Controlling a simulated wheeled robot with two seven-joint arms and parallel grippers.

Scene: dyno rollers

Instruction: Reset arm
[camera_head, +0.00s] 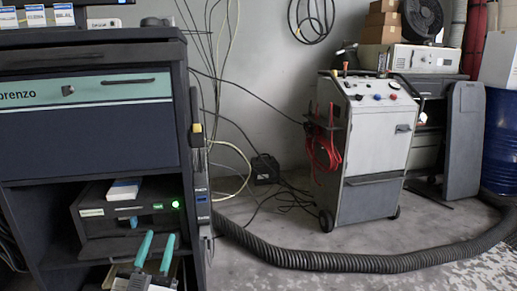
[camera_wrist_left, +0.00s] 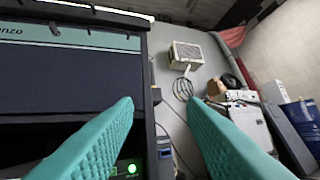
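My left gripper (camera_head: 159,236) is low in the head view, in front of the dark cabinet's lower shelf. Its two teal fingers point up and stand apart with nothing between them. In the left wrist view the same gripper (camera_wrist_left: 158,99) shows its fingers wide apart, with the wall and cabinet edge behind the gap. My right gripper and arm are not in view.
A dark cabinet (camera_head: 90,140) with a teal drawer stands close on the left. Its shelf holds a black box (camera_head: 90,222) with a green light. A grey wheeled machine (camera_head: 365,150) stands farther back. A corrugated hose (camera_head: 350,262) crosses the floor. A blue barrel (camera_head: 500,140) is at right.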

